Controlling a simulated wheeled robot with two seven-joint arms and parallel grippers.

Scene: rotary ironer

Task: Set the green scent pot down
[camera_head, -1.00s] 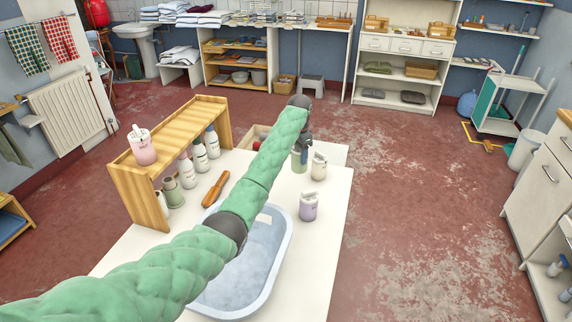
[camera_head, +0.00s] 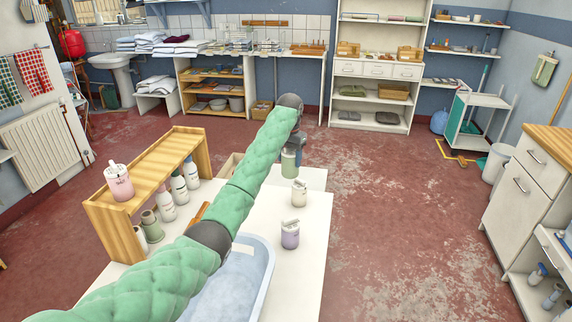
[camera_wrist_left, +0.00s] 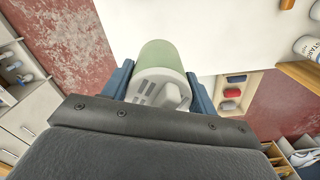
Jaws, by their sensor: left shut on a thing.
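The green scent pot (camera_head: 289,163) is at the far end of the white table (camera_head: 300,273), under my left gripper (camera_head: 292,145). In the left wrist view the pot (camera_wrist_left: 160,57), green with a pale grey slotted top, sits between the two blue fingers of the gripper (camera_wrist_left: 160,85), which are shut on it. The pot looks upright; whether its base touches the table cannot be told. A cream pot (camera_head: 299,193) and a lilac pot (camera_head: 290,234) stand on the table nearer to me. A pink pot (camera_head: 118,183) stands on the wooden shelf. My right gripper is out of view.
A wooden shelf (camera_head: 160,170) stands on the table's left with several bottles below it. A pale blue basin (camera_head: 258,262) lies partly under my left arm. A small box (camera_head: 230,165) sits behind the arm. Open floor lies to the right.

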